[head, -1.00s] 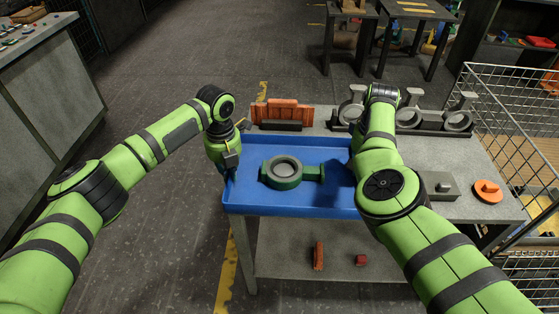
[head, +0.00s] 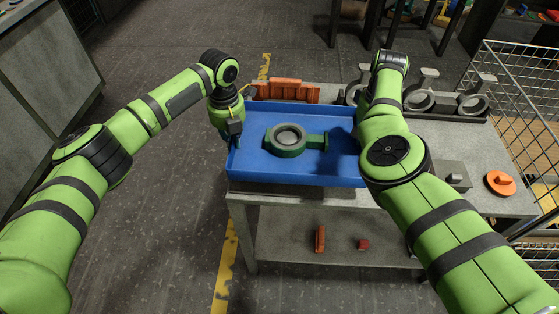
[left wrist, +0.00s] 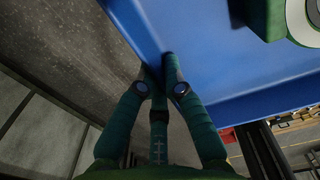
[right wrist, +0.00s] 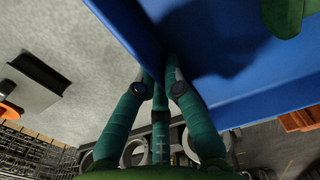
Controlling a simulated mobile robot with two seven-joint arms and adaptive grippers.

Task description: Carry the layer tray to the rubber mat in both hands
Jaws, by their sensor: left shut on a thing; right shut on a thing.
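The blue layer tray (head: 250,168) is over the front left of the grey table, with a green ring-shaped valve casting (head: 287,140) lying in it. My left gripper (head: 233,145) is shut on the tray's left wall; the left wrist view shows the wall between its fingers. My right gripper (right wrist: 160,72) is shut on the opposite wall in the right wrist view; my right arm hides it in the head view. A dark strip (head: 300,188) shows under the tray's front edge. I cannot tell whether it is the rubber mat or shadow, or whether the tray touches down.
The grey table (head: 455,150) carries an orange-red part (head: 285,90) behind the tray, several grey castings (head: 470,104) at the back right and an orange part (head: 500,183) at right. A wire cage (head: 520,110) stands at the right. Open floor (head: 150,240) lies left.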

